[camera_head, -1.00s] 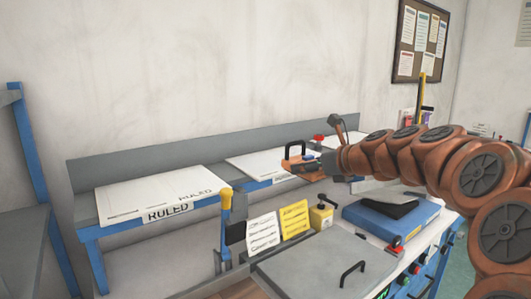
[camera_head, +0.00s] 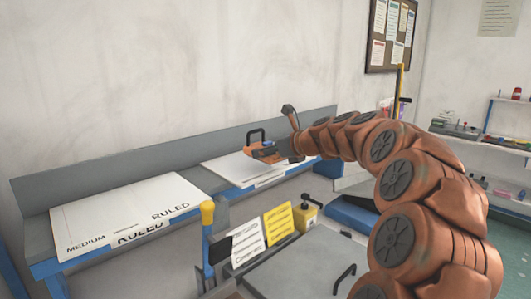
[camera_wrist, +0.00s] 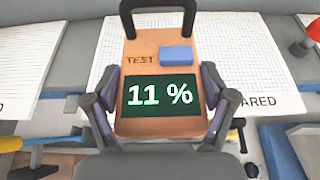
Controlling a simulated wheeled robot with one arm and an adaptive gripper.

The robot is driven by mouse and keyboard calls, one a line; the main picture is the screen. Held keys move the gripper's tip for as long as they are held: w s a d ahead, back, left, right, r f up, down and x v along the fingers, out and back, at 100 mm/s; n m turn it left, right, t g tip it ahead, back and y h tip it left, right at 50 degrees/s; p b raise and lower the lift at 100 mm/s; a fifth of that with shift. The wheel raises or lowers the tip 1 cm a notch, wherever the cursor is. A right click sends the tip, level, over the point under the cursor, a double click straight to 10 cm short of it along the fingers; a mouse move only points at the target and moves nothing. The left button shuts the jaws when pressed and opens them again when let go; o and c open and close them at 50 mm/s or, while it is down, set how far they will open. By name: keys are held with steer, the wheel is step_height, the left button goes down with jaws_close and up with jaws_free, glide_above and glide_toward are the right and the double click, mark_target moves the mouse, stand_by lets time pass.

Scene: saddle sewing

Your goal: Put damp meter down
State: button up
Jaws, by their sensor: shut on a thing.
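The damp meter (camera_wrist: 138,74) is an orange-brown block with a dark handle, a blue button, the word TEST and a dark screen reading 11 %. My gripper (camera_wrist: 160,100) is shut on the damp meter, one finger on each side of its screen end. In the head view the damp meter (camera_head: 264,151) is at the end of my arm, over or on the white squared sheet (camera_head: 226,168) on the back shelf. I cannot tell whether it touches the sheet. The wrist view shows the squared sheet (camera_wrist: 245,55) beyond and beside the meter.
A sheet marked MEDIUM RULED (camera_head: 120,222) lies on the shelf to the left. A yellow-topped post (camera_head: 207,212), white and yellow cards (camera_head: 278,224) and a small yellow box (camera_head: 307,214) stand in front. A red knob (camera_wrist: 314,28) shows at the wrist view's right.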

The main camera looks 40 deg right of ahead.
mark_target(266, 143)
steer(key=w+d, duration=0.1)
steer(key=w, duration=0.1)
steer(key=w+d+p, duration=0.1)
steer(key=w, duration=0.1)
steer(key=w+d, duration=0.1)
steer(key=w, duration=0.1)
steer(key=shift+w+d+f, duration=0.15)
steer(key=shift+d, duration=0.15)
steer(key=shift+w+d+f+p, duration=0.15)
steer(key=shift+w+f+p, duration=0.05)
steer(key=shift+w+p, duration=0.15)
step_height(266, 143, down, 2)
steer(key=shift+f, duration=0.65)
steer(key=o, duration=1.3)
steer(key=shift+f, duration=0.2)
